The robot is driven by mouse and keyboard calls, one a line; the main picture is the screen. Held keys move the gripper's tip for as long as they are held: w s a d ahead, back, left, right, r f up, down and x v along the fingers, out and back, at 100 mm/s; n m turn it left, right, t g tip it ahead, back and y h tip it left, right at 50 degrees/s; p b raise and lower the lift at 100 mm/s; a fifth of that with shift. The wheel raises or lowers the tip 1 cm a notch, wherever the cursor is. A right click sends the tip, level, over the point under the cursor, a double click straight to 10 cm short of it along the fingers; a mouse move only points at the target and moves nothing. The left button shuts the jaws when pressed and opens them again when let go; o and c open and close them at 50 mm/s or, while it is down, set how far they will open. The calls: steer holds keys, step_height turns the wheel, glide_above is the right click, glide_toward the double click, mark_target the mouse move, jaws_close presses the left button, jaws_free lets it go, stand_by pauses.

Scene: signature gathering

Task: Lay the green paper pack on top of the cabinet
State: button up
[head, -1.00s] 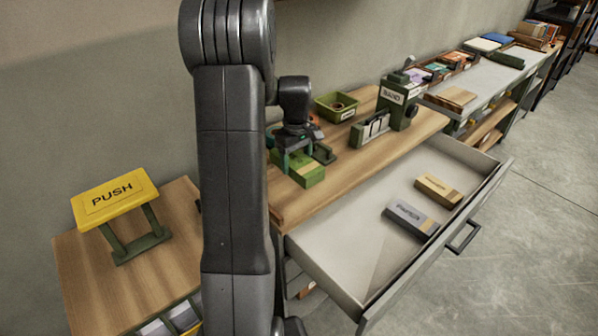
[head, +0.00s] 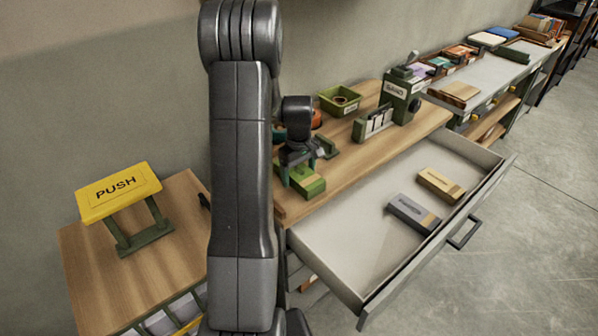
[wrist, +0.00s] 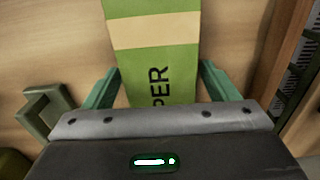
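The green paper pack (head: 311,187) is at the near left part of the wooden cabinet top (head: 350,160). It lies flat under my gripper (head: 303,178). In the wrist view the pack (wrist: 155,70) shows a pale band and black letters ending in "PER". The near end of the pack is hidden behind the gripper body. I cannot tell whether its underside touches the wood.
The cabinet's drawer (head: 360,240) is pulled open, with a grey pack (head: 412,212) and a tan pack (head: 440,184) inside. A green tray (head: 338,100), a card holder (head: 374,124) and a labelled green box (head: 400,98) stand further back. A yellow PUSH sign (head: 118,190) stands left.

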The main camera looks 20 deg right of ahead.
mark_target(299, 171)
steer(key=shift+r, duration=0.15)
step_height(299, 171, up, 12)
stand_by(0.7)
stand_by(1.2)
